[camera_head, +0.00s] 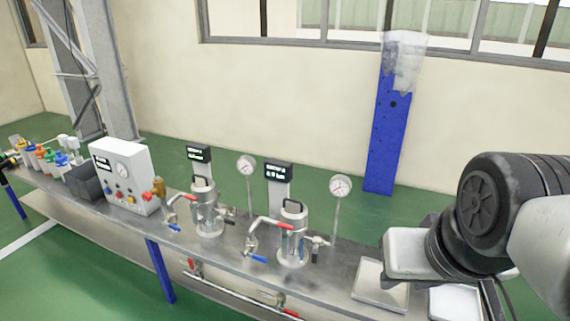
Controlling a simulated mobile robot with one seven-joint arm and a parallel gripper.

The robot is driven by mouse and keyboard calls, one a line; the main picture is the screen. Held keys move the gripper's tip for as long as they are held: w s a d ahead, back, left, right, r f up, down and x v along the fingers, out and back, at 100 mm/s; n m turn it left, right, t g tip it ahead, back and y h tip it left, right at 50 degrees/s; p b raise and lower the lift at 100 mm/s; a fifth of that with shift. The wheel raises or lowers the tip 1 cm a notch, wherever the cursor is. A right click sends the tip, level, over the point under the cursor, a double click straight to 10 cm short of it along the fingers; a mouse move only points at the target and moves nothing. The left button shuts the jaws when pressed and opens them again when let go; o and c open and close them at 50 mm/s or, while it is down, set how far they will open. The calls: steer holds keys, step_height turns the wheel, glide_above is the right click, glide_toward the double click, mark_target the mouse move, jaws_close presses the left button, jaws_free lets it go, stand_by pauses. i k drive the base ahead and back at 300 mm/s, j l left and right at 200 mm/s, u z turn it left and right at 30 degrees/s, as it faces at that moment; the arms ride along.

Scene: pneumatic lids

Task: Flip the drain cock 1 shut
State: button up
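Two steel pots stand on the bench, a left pot (207,213) and a right pot (292,238), each with a clamped lid. A blue-handled cock (173,227) sits low at the left pot's front left. Another blue-handled cock (256,258) sits low at the right pot's front left. No readable number shows which is drain cock 1, and I cannot tell whether either is open. My arm (480,215) reaches in from the right, apart from both pots. No gripper fingers show.
Red-handled levers (272,223) stand above the blue cocks. Gauges (340,186) on thin posts and small displays (279,171) stand behind the pots. A white gauge box (123,175) is further left. A pipe (230,286) runs along the bench's front (130,224).

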mark_target(190, 261)
steer(key=j+z, duration=0.3)
steer(key=j, duration=0.2)
steer(key=j+z, duration=0.3)
steer(key=j, duration=0.25)
steer(key=j+u, duration=0.1)
steer(key=j, duration=0.45)
steer(key=i+j, duration=0.15)
steer(key=j, duration=0.4)
steer(key=j+u, duration=0.35)
steer(key=i+j+u, duration=0.1)
steer(key=j+u, duration=0.25)
steer(key=i+j+z, duration=0.3)
steer(key=k+u, duration=0.1)
steer(key=u, duration=0.3)
steer(key=k+u, duration=0.15)
steer(key=u, duration=0.2)
steer(key=k+j+u, duration=0.1)
steer(key=u, duration=0.3)
